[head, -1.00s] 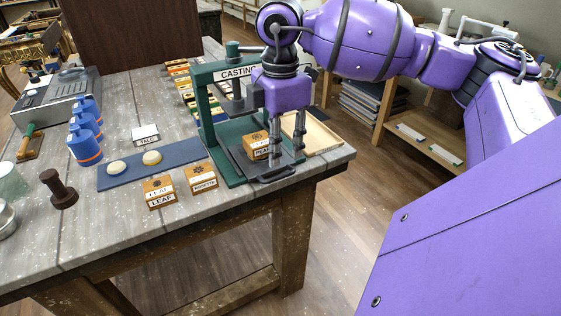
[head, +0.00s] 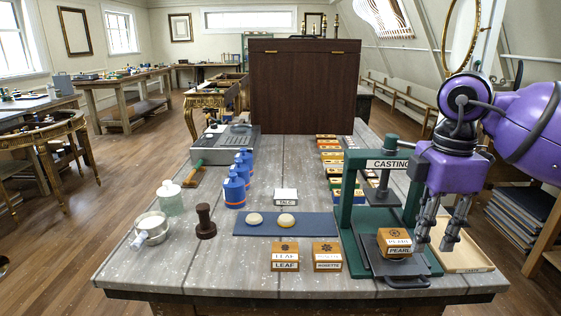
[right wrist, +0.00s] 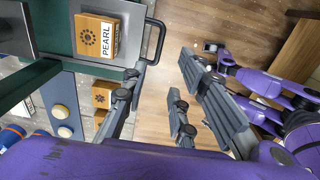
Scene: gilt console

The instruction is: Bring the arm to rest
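My right gripper (head: 436,246) hangs fingers down at the right side of the green casting press (head: 350,215). Its two fingers stand apart with nothing between them. In the right wrist view, a clear gap also shows between the fingers. The wooden PEARL block (head: 395,243) sits on the press's dark base plate, just left of the fingers. It also shows in the right wrist view (right wrist: 97,38), apart from the fingers. My right arm comes in from the right edge. My left gripper is not seen.
The grey workbench (head: 200,262) holds a LEAF block (head: 285,256), a second wooden block (head: 327,256), a blue mat (head: 330,226) with two pale discs, blue bottles (head: 236,182) and a shallow wooden tray (head: 460,250). A shelf (head: 520,215) stands at right. Open floor lies left.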

